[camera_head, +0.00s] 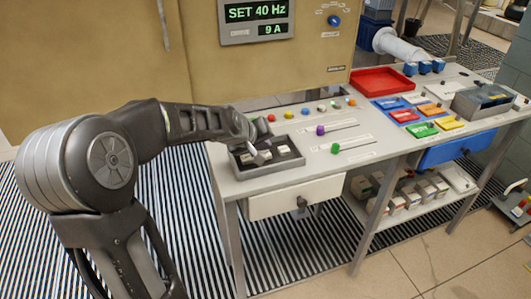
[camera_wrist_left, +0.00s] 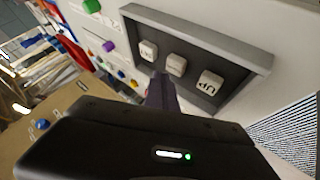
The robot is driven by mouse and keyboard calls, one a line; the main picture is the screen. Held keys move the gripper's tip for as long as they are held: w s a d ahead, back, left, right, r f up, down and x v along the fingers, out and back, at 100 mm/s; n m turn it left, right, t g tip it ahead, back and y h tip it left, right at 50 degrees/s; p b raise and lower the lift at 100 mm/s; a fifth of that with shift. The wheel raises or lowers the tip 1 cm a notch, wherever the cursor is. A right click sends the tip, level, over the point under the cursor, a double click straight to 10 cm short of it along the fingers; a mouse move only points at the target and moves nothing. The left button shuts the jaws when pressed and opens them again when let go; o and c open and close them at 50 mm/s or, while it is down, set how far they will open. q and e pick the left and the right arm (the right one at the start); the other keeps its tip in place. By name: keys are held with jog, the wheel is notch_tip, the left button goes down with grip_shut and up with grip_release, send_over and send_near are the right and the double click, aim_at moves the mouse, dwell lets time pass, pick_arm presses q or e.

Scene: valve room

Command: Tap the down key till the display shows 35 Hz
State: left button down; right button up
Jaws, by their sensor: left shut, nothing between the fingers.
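The display (camera_head: 257,12) on the tan cabinet reads SET 40 Hz, with 9 A below it. The key box (camera_head: 240,166) is a grey-rimmed dark tray on the bench with three pale keys. In the left wrist view the key marked UP (camera_wrist_left: 209,82) is on the right, a middle key (camera_wrist_left: 175,65) is beside it, and a third key (camera_wrist_left: 148,50) is on the left, its label hard to read. My left gripper (camera_head: 257,150) is shut and empty over the box. In the wrist view its tips (camera_wrist_left: 160,80) are near the middle and left keys; contact cannot be told.
Several coloured buttons (camera_head: 303,112) line the bench behind the box. Sliders with purple (camera_head: 320,130) and green (camera_head: 335,148) knobs are to its right. A white drawer (camera_head: 296,197) is below.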

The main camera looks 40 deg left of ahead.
dwell(0.8)
pick_arm(q)
jog(key=shift+f+b, duration=0.45)
jog(key=shift+f+b, duration=0.5)
dwell(0.6)
jog(key=shift+r, duration=0.1)
jog(key=shift+r+p, duration=0.85)
notch_tip(320, 180, up, 5)
jog(key=p, duration=0.4)
dwell(1.0)
